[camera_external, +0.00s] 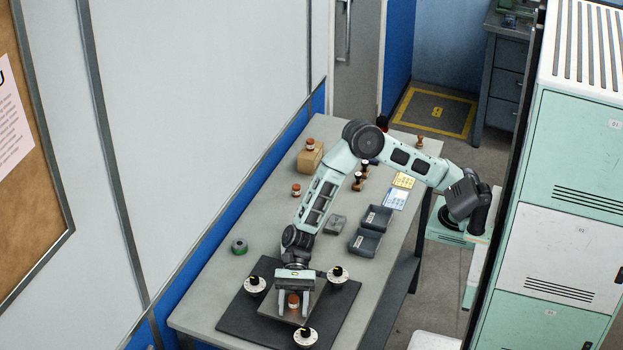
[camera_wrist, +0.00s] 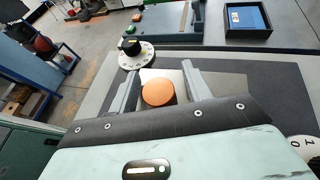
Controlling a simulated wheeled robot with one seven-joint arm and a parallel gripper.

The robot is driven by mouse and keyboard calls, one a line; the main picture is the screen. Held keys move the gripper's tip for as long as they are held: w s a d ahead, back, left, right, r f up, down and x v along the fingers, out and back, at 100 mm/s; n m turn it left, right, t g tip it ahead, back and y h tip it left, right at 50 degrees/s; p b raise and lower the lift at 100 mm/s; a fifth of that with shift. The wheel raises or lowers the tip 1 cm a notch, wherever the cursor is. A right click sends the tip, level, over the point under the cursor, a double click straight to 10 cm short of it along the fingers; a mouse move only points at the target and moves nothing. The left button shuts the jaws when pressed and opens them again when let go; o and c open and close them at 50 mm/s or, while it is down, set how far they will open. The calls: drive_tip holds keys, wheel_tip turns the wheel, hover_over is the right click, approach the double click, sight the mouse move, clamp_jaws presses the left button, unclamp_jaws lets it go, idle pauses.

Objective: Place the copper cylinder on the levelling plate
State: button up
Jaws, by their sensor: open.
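The copper cylinder (camera_external: 293,300), with a pale band, stands upright on the grey levelling plate (camera_external: 318,301), as far as I can see. My gripper (camera_external: 293,307) points down over the plate, with one finger on each side of the cylinder. In the wrist view the cylinder's round orange top (camera_wrist: 158,93) shows between the two spread fingers, with a gap on both sides. The bright plate surface (camera_wrist: 172,75) shows around it. The cylinder's foot is hidden in the wrist view.
White dials with black knobs (camera_external: 254,286), (camera_external: 337,275), (camera_external: 305,336) stand around the plate on a dark mat (camera_external: 235,318). Farther back are a green roll (camera_external: 239,246), dark trays (camera_external: 366,241), a grey block (camera_external: 335,224) and a cardboard box (camera_external: 309,160). Another copper-coloured piece (camera_external: 296,190) stands behind.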

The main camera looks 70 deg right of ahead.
drive_tip(key=b+v, duration=0.1)
drive_tip(key=v, duration=1.1)
drive_tip(key=shift+r, duration=0.15)
drive_tip(key=s+n, duration=0.1)
drive_tip(key=s+d+n+h, duration=0.1)
drive_tip(key=s, duration=0.1)
drive_tip(key=s+n+h, duration=0.1)
drive_tip(key=s, duration=0.1)
drive_tip(key=shift+s+d+r+n+g, duration=0.25)
drive_tip(key=shift+d+r+n+g, duration=0.05)
drive_tip(key=shift+d+g, duration=0.1)
drive_tip(key=s+d+n+h, duration=0.1)
drive_tip(key=s+n, duration=0.1)
drive_tip(key=s+d+n+h, duration=0.1)
drive_tip(key=s+d+n, duration=0.1)
drive_tip(key=s, duration=0.1)
drive_tip(key=s+d+n+h, duration=0.2)
drive_tip(key=shift+s, duration=0.3)
drive_tip(key=s+d+n+t+h, duration=0.2)
drive_tip(key=s+d+n+h, duration=0.1)
drive_tip(key=d+n, duration=0.3)
drive_tip(key=s+d+n+t+h, duration=0.3)
drive_tip(key=s+d+n, duration=0.3)
drive_tip(key=d, duration=0.3)
drive_tip(key=shift+d, duration=0.35)
